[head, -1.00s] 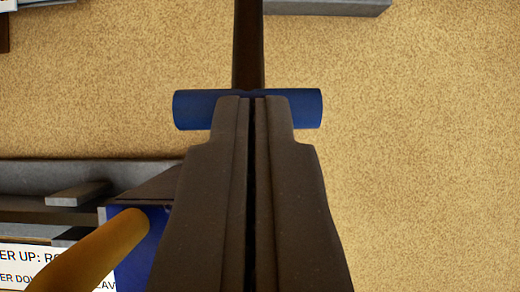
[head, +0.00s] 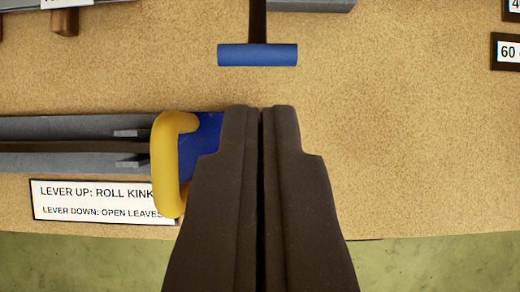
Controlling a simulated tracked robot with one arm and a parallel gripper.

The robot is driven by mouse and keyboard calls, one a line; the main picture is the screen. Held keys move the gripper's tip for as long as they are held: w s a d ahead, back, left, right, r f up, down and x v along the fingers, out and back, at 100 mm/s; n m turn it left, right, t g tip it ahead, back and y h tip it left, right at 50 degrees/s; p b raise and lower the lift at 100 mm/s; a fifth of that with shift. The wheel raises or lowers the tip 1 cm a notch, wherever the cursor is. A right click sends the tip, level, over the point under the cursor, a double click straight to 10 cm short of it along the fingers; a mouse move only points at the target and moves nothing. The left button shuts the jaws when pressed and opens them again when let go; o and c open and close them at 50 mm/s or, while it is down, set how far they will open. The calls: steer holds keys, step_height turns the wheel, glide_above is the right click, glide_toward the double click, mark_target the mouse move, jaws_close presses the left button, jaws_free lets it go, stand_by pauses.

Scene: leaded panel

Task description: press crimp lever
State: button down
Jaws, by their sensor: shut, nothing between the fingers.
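My gripper (head: 261,112) is shut and empty, with its dark fingers together in the middle of the head view. A blue crossbar (head: 258,55) on a dark stem (head: 258,20) lies ahead of the fingertips, with a visible gap between. A yellow handle (head: 168,170) on a blue block (head: 202,140) is just left of my fingers, which hide part of the block. A sign (head: 95,200) reads "LEVER UP: ROLL KINK" and "LEVER DOWN: OPEN LEAVES". I cannot tell which of the two is the crimp lever.
A long grey grooved bar (head: 70,128) runs left from the blue block. A grey block (head: 310,5) is at the top edge, and small number plates (head: 507,52) are at the right. The tan surface (head: 410,150) right of my gripper is clear down to its front edge.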

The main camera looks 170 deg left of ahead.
steer(key=shift+s+a+r, duration=0.15)
steer(key=shift+s+r, duration=0.65)
steer(key=shift+s, duration=0.15)
steer(key=w+r+n+t+y, duration=0.1)
steer(key=w+r+t, duration=0.1)
steer(key=r, duration=0.9)
steer(key=w+r+t, duration=0.2)
steer(key=r+t, duration=0.1)
steer(key=r, duration=0.9)
steer(key=s+d+r+t, duration=0.1)
steer(key=s+r+t, duration=0.1)
steer(key=r, duration=0.7)
steer(key=s+d+r+n+t, duration=0.1)
steer(key=s+d+r, duration=0.1)
steer(key=r, duration=0.8)
steer(key=shift+s+t, duration=0.4)
steer(key=shift+s, duration=0.3)
steer(key=shift+a, duration=0.1)
